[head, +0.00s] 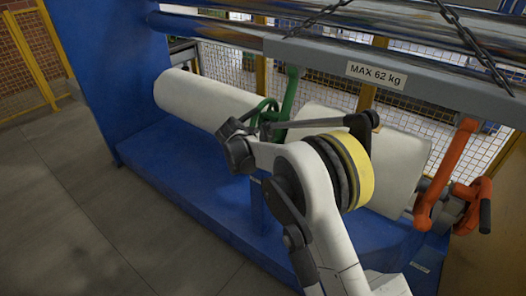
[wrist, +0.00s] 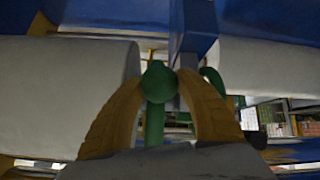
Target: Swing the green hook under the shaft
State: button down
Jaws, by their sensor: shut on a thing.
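The green hook (head: 291,92) hangs from the grey lifting beam and reaches down by the gap between two white rolls. Its curved lower part (head: 262,112) shows just behind my arm's end. My gripper (wrist: 160,85) has its two yellow-brown fingers on either side of a green rounded part (wrist: 157,82) and is shut on it. The fingertips are hidden behind my arm in the head view. The left white roll (head: 205,100) and right white roll (head: 385,160) lie in line. The shaft between them is hidden, so I cannot tell whether the hook is under it.
The grey beam (head: 440,88) labelled MAX 62 kg hangs on chains (head: 318,18) above the rolls. An orange hook (head: 437,180) hangs at its right end. A blue frame (head: 105,70) stands at the left. Open floor (head: 70,210) lies at the front left.

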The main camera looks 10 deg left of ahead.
jog(key=shift+w, duration=0.1)
jog(key=c, duration=0.8)
grip_release()
jog(key=shift+w+d, duration=0.1)
jog(key=v, duration=1.2)
